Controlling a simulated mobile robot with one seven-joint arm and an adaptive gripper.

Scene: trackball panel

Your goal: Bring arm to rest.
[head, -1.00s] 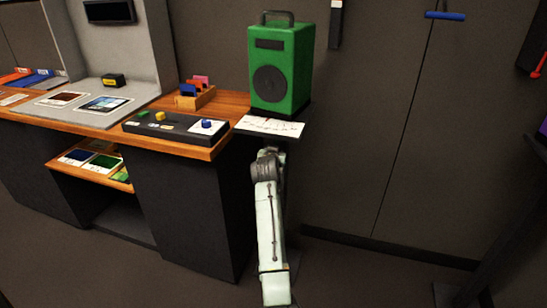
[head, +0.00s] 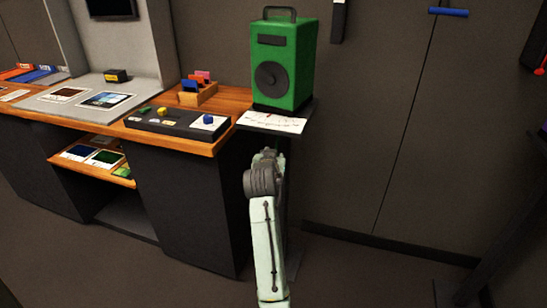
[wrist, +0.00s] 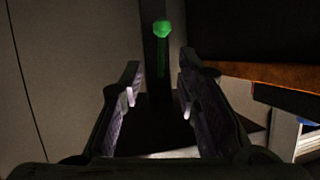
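My arm rises from the bottom of the head view, with a pale link (head: 264,240) and a dark grey joint (head: 262,182) in front of the speaker stand. My gripper is not clear in the head view; it lies beyond the joint. In the wrist view my gripper (wrist: 159,72) has its two dark fingers wide apart, with nothing between them. Beyond the fingertips stands a dark upright post (wrist: 158,65) with a small green knob-like thing (wrist: 162,28) on it.
A green speaker (head: 284,62) stands on a small shelf with a white paper (head: 272,123). Left of it, a wooden desk (head: 195,146) bears a black control panel (head: 175,124). The desk edge (wrist: 260,74) shows right of my gripper. Floor (head: 345,270) is open at right.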

